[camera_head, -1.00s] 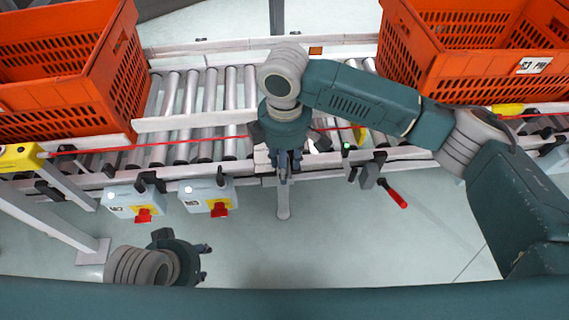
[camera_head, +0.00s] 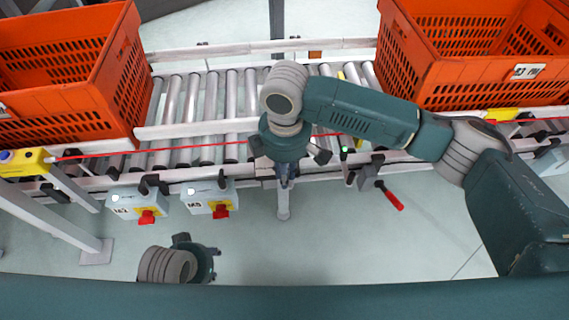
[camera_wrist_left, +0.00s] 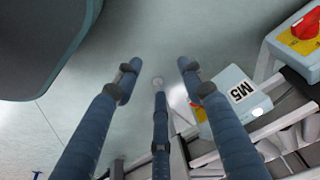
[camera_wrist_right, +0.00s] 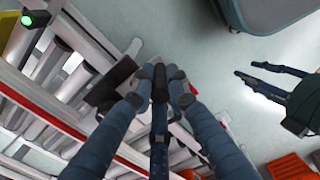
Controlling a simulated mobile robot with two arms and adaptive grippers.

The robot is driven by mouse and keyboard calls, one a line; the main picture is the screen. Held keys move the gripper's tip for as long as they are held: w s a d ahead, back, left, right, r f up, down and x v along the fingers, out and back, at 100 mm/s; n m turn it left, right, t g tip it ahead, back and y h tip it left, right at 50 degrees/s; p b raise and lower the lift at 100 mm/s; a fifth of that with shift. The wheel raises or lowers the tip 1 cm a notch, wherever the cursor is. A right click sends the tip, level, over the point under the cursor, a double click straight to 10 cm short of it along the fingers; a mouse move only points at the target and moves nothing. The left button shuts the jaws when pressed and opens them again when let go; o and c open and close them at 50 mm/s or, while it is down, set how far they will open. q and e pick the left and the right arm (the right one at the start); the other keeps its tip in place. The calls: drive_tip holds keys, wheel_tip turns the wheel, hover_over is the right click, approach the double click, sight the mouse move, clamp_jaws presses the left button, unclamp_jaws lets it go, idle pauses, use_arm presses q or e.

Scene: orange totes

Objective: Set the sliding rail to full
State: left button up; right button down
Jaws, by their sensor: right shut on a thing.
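A white rail (camera_head: 195,130) lies along the front of the conveyor rollers, from the left tote toward my right gripper. I cannot tell for sure that it is the sliding rail. My right gripper (camera_head: 285,180) points down at the conveyor's front edge. In the right wrist view its fingers (camera_wrist_right: 160,75) are together, closed on a dark part beside the frame; the fingers hide most of it. My left gripper (camera_head: 213,263) hangs low in front of the conveyor, apart from it. In the left wrist view its fingers (camera_wrist_left: 157,75) are spread and empty.
Orange totes stand on the conveyor at left (camera_head: 75,95) and right (camera_head: 450,75). Two grey switch boxes, M3 (camera_head: 122,200) and M5 (camera_head: 196,204), have red knobs. A red cable (camera_head: 200,147) runs along the front. A red-handled lever (camera_head: 390,195) sticks out at right. Floor in front is clear.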

use_arm(q)
drive_tip(key=s+f+p, duration=0.2)
drive_tip(key=f, duration=0.5)
drive_tip(key=s+f+g+p, duration=0.1)
drive_tip(key=s+f+p, duration=0.1)
drive_tip(key=f, duration=0.6)
drive_tip(key=shift+s+a+f, duration=0.2)
drive_tip(key=shift+s+a, duration=0.05)
drive_tip(key=shift+s, duration=0.2)
use_arm(e)
drive_tip(key=shift+s+d+f, duration=0.1)
drive_tip(key=shift+s+d, duration=0.05)
drive_tip(key=shift+s, duration=0.8)
drive_tip(key=shift+s+d, duration=0.1)
drive_tip(key=shift+s, duration=0.85)
drive_tip(key=c, duration=1.7)
unclamp_jaws()
drive_tip(key=shift+s, duration=0.1)
use_arm(q)
drive_tip(key=shift+s, duration=0.1)
